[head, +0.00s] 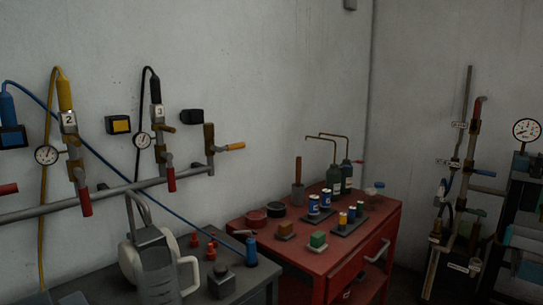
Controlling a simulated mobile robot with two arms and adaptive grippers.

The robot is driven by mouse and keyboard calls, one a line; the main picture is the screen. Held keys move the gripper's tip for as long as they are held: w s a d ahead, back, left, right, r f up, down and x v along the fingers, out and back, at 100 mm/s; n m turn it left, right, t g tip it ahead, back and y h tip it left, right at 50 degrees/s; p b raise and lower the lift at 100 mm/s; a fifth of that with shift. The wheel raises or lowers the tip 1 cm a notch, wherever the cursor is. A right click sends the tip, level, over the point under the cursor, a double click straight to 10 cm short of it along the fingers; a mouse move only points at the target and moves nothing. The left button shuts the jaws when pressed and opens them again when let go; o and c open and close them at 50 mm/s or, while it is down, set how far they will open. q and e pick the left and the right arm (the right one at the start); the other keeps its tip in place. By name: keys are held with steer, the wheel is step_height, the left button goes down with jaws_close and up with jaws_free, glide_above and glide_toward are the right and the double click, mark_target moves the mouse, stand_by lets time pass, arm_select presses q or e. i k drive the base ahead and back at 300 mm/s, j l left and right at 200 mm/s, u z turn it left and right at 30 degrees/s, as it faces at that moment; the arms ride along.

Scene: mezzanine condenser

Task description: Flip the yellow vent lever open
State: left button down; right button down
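A lever with a yellow-orange grip (234,147) sticks out to the right from a brown valve body at the right end of the grey wall pipe (120,188). The lever lies close to level, tilted slightly up toward its tip. It looks like the yellow vent lever; no label on it can be read. Nothing touches it or covers it. Neither of my grippers can be made out in the head view.
Valves with red handles (171,180) and gauges (46,155) line the pipe left of the lever. Below stand a grey bench (262,283) with a grey-white machine (156,268) and a red cart (300,258) bearing bottles and cans. Air around the lever is clear.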

mark_target(242, 145)
steer(key=i+l+z, duration=0.15)
steer(key=i+l, duration=0.15)
steer(key=i, duration=0.2)
steer(key=i+l+z, duration=0.1)
steer(key=i, duration=0.45)
steer(key=i+l+z, duration=0.15)
steer(key=i+l, duration=0.15)
steer(key=i, duration=0.25)
